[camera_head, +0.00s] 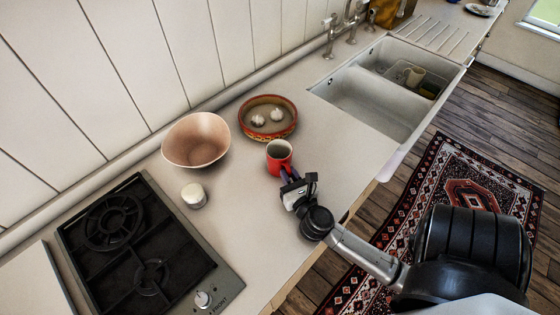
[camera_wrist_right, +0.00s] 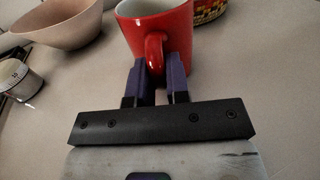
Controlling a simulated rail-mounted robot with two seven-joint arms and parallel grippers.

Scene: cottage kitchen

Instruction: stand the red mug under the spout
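The red mug (camera_head: 279,155) stands upright on the worktop, in front of the round dish. In the right wrist view the mug (camera_wrist_right: 176,30) has its handle facing me. My right gripper (camera_head: 289,176) is at the mug's near side. In the right wrist view its purple fingers (camera_wrist_right: 158,75) lie close on both sides of the handle, with a gap about as wide as the handle, and appear closed on it. The tap (camera_head: 331,40) stands behind the sink at the top; its spout's exact outlet is hard to make out. My left gripper is not in view.
A round dish (camera_head: 243,121) holding two pale bulbs stands just behind the mug. The sink (camera_head: 365,105) is at upper right; worktop (camera_head: 325,135) between is clear.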

